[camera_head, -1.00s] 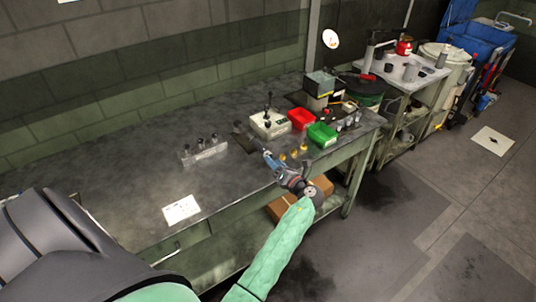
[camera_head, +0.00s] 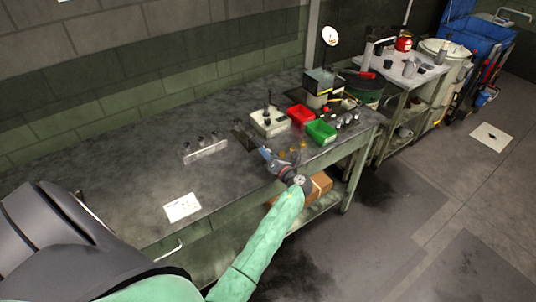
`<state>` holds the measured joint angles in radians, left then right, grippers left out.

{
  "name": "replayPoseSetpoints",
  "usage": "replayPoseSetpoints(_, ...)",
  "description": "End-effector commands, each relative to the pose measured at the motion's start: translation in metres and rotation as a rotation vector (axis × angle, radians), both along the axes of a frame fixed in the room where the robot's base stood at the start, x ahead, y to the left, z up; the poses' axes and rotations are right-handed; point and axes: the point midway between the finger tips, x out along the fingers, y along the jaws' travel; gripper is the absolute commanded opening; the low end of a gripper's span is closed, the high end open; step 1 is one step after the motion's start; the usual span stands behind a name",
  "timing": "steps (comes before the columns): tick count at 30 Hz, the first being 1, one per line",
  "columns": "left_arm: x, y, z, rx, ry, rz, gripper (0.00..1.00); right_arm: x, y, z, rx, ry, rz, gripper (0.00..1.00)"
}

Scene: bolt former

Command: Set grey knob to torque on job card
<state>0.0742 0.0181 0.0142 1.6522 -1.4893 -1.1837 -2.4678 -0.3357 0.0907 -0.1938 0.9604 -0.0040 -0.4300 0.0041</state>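A pale card with small print (camera_head: 182,207), likely the job card, lies flat on the bench at the front left; its text is too small to read. A pale box with dark upright parts on top (camera_head: 270,122) stands on the bench; I cannot make out which part is the grey knob. My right gripper is not in view.
A metal rack with several dark pieces (camera_head: 205,150) stands left of the gripper. A red bin (camera_head: 301,116) and a green bin (camera_head: 321,132) stand to the right, with several small yellow parts before them. The bench top (camera_head: 115,170) is clear at left.

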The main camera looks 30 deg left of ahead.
Motion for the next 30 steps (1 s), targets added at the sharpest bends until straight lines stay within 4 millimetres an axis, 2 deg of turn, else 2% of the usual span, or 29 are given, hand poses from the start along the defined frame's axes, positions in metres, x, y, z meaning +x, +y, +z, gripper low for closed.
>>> replayPoseSetpoints(8,0.000,0.000,0.000,-0.013,-0.030,-0.001,0.05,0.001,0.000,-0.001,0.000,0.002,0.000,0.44)
replayPoseSetpoints(14,0.000,0.000,-0.001,-0.050,-0.122,-0.001,0.05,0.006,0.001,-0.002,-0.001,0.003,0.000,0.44)
replayPoseSetpoints(20,0.000,0.000,-0.003,-0.114,-0.276,-0.002,0.05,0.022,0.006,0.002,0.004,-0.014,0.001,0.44)
replayPoseSetpoints(30,0.000,-0.001,-0.004,-0.237,-0.576,-0.008,0.05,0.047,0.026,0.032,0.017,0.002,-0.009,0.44)
